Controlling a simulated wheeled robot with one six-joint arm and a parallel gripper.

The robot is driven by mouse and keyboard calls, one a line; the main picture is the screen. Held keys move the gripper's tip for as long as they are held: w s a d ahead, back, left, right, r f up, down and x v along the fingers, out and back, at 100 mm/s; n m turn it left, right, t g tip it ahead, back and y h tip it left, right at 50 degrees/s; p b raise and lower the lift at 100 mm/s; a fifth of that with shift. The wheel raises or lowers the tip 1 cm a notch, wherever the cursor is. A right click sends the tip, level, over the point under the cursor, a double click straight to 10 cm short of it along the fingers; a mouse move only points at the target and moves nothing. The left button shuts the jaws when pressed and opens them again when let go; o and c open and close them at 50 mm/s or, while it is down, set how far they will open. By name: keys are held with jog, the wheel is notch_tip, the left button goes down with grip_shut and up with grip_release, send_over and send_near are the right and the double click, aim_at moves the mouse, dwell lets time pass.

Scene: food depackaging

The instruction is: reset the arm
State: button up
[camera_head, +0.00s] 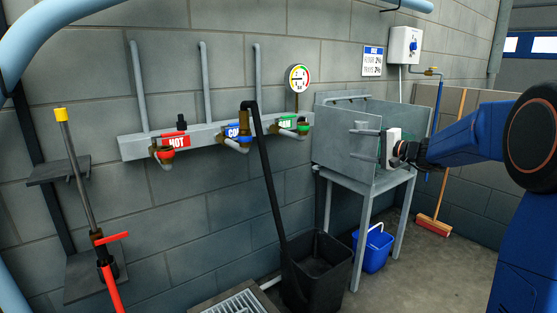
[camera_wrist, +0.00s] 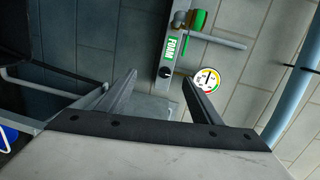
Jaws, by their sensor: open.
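My blue arm (camera_head: 460,140) reaches in from the right in the head view. My gripper (camera_head: 365,143) is in front of the grey metal sink (camera_head: 335,120), pointing left, with its two grey fingers apart and nothing between them. In the wrist view my gripper (camera_wrist: 161,80) also shows spread, empty fingers. Beyond the fingertips there are the green FOAM label (camera_wrist: 171,48), a green valve handle (camera_wrist: 197,20) and a round gauge (camera_wrist: 207,78). I cannot tell whether the gripper touches the sink.
A wall pipe rail (camera_head: 130,148) carries the HOT (camera_head: 176,141), blue and green FOAM valves. A black bin (camera_head: 318,270), blue bucket (camera_head: 374,247) and broom (camera_head: 434,225) stand below. A red-handled pipe (camera_head: 108,275) is at left. Open floor (camera_head: 420,280) lies at lower right.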

jog(key=s+a+f+n+g+h, duration=0.1)
jog(key=s+a+f+n+g, duration=0.15)
jog(key=s, duration=0.65)
jog(key=s+a+f+n+g+h, duration=0.15)
jog(key=s+a, duration=0.25)
jog(key=s, duration=0.5)
jog(key=s+a+f+n+g, duration=0.1)
jog(key=s+a+f+g, duration=0.2)
jog(key=s, duration=0.6)
jog(key=s+d+f+n+h, duration=0.1)
jog(key=s+d+f+h, duration=0.1)
jog(key=s, duration=0.7)
jog(key=s+d+f+n+h, duration=0.1)
jog(key=s+d+f+h, duration=0.2)
jog(key=s+d+f, duration=0.2)
jog(key=s+d+f+n+h, duration=0.2)
jog(key=s+f, duration=0.3)
jog(key=s, duration=0.7)
jog(key=shift+s+d+f+g+h, duration=0.3)
jog(key=shift+s+d+g+h, duration=0.1)
jog(key=shift+d+h, duration=0.3)
